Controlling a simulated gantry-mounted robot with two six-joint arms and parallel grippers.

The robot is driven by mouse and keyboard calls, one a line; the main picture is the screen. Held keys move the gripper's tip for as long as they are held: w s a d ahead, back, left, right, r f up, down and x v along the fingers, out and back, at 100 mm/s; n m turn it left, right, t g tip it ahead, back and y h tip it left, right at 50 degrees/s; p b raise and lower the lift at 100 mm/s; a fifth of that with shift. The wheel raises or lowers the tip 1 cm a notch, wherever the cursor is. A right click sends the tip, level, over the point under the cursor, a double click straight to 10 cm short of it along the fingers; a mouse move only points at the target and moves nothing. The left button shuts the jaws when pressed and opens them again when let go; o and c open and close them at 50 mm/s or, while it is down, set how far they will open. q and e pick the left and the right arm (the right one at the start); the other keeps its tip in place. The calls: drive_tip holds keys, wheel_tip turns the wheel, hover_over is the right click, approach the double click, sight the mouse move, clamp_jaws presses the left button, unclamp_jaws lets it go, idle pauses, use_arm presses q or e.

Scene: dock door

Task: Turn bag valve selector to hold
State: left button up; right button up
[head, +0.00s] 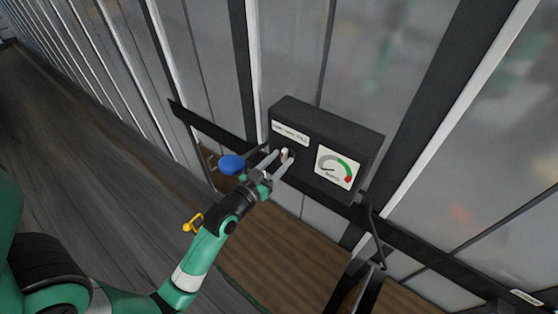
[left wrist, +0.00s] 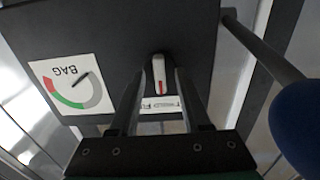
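The bag valve selector (head: 285,153) is a small light-coloured lever with a red mark, on the front of a black control box (head: 330,122). In the left wrist view the selector (left wrist: 158,75) shows between my two fingers. My left gripper (head: 279,160) is at the box face, its fingers on either side of the selector. In the left wrist view the gripper (left wrist: 157,75) looks open, with small gaps beside the lever; contact cannot be made out. A white label (head: 290,133) by the selector is too small or covered to read fully. My right gripper is out of view.
A bag gauge (head: 337,168) with a green arc and red end is on the same box. A blue knob (head: 231,164) on a dark rod sits close beside my gripper. A dark rail (head: 430,262) and a cable (head: 376,235) run below the box. Grey wooden floor lies left.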

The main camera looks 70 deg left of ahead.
use_arm(q)
drive_tip(key=b+v, duration=0.2)
drive_tip(key=v, duration=0.9)
drive_tip(key=shift+s+d, duration=0.2)
drive_tip(key=shift+s, duration=0.05)
